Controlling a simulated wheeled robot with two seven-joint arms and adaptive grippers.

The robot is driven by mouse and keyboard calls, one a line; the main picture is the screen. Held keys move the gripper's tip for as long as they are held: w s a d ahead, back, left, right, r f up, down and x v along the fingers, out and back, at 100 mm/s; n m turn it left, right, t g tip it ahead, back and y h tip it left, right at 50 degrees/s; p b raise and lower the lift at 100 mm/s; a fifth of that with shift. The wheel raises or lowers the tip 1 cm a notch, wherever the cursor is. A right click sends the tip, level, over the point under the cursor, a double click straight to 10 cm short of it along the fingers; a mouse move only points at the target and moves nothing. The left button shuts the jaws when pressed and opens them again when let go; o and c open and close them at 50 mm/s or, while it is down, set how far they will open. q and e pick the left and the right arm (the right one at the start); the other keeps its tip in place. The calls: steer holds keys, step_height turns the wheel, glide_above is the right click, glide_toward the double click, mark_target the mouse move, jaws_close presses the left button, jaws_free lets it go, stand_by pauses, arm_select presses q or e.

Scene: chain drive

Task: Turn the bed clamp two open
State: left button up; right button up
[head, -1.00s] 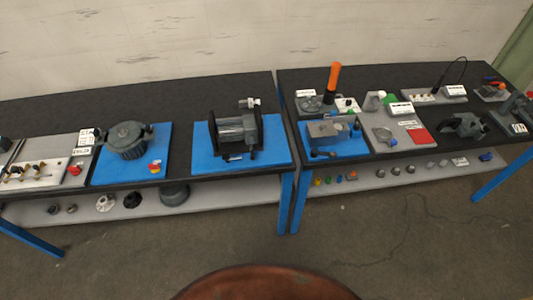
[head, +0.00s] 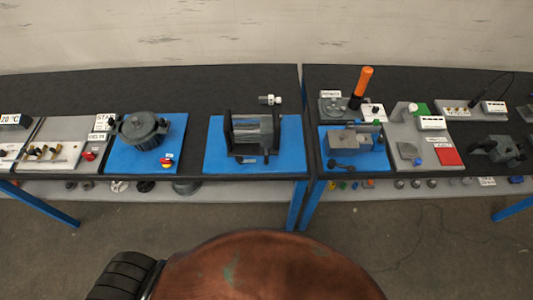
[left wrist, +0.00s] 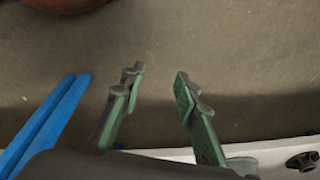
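No part can be told for certain as bed clamp two at this size. A grey ribbed cylinder unit (head: 252,130) stands between black side plates on a blue base plate (head: 215,160) in the middle of the head view. To its right, a grey block fixture (head: 350,143) with a small dark lever or knob (head: 343,168) at its front sits on another blue plate (head: 380,163). My left gripper (left wrist: 160,75) is open and empty in the left wrist view, over the floor beside a bench shelf. It is not seen in the head view. My right gripper is not in view.
A round ribbed motor (head: 139,126) and a red button (head: 167,162) are on the left blue plate. An orange-handled tool (head: 361,87) stands behind the block fixture. A blue table leg (left wrist: 45,120) is left of my left gripper. The benches' back strip is mostly clear.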

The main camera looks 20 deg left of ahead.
arm_select(q)
steer(key=w+d+r+t+p, duration=0.1)
steer(key=w+r+p, duration=0.3)
steer(key=r, duration=1.5)
steer(key=w+d+r+t+p, duration=0.1)
steer(key=w+r, duration=0.5)
steer(key=r, duration=1.2)
steer(key=w+d+r+g+h, duration=0.2)
steer(key=w+d+r+h, duration=0.1)
steer(key=w+d, duration=1.3)
step_height(320, 180, up, 7)
steer(key=n+g+y, duration=0.2)
steer(key=n+y, duration=0.1)
steer(key=n, duration=0.1)
glide_above(266, 158)
steer(key=shift+s+d+p, duration=0.1)
steer(key=shift+p, duration=0.25)
step_height(266, 158, down, 8)
steer(key=shift+r, duration=0.25)
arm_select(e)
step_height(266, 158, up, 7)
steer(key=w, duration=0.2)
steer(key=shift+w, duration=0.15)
